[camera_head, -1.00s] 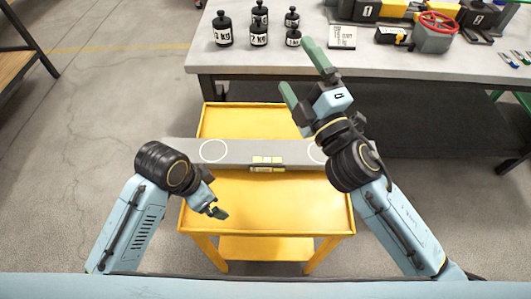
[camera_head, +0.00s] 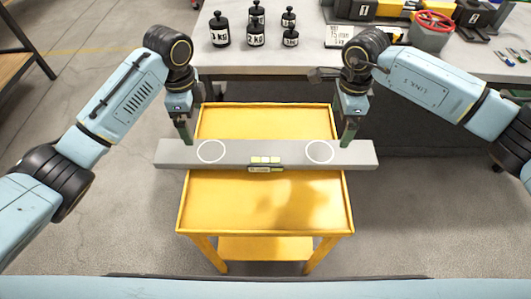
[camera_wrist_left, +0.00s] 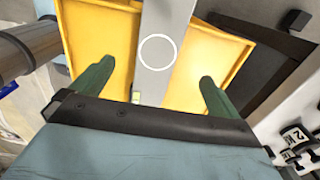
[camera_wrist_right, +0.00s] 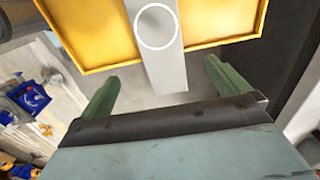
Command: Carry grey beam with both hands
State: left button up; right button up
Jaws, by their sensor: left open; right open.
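The grey beam (camera_head: 230,157) lies across the yellow cart (camera_head: 265,215), its ends sticking out past both sides. It has two white rings and a small yellow level at its middle. My left gripper (camera_head: 187,135) points down above the beam's left end. In the left wrist view its open green fingers stand either side of the beam (camera_wrist_left: 165,25). My right gripper (camera_head: 347,133) points down near the beam's right part. In the right wrist view its fingers are open with the beam's end (camera_wrist_right: 165,70) between them. Contact with the beam cannot be told.
A grey workbench (camera_head: 290,55) stands behind the cart, holding several black weights (camera_head: 256,30), a sign (camera_head: 345,37) and a red handwheel (camera_head: 433,22). The cart's front tray is clear. Free floor lies on both sides.

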aim_at(203, 151)
pick_arm(q)
jog(key=shift+f, duration=0.1)
pick_arm(e)
jog(key=shift+d+f, duration=0.1)
pick_arm(q)
notch_tip(203, 151, down, 13)
jog(key=shift+f, duration=0.15)
pick_arm(e)
notch_tip(203, 151, down, 13)
jog(key=shift+f, duration=0.1)
pick_arm(q)
jog(key=c, duration=2)
pick_arm(e)
jog(key=c, duration=2)
pick_arm(q)
jog(key=shift+o, duration=0.2)
jog(key=shift+w+r, duration=0.2)
jog(key=shift+r, duration=0.05)
pick_arm(e)
jog(key=shift+o, duration=0.2)
jog(key=shift+w+r, duration=0.2)
jog(key=shift+r, duration=0.05)
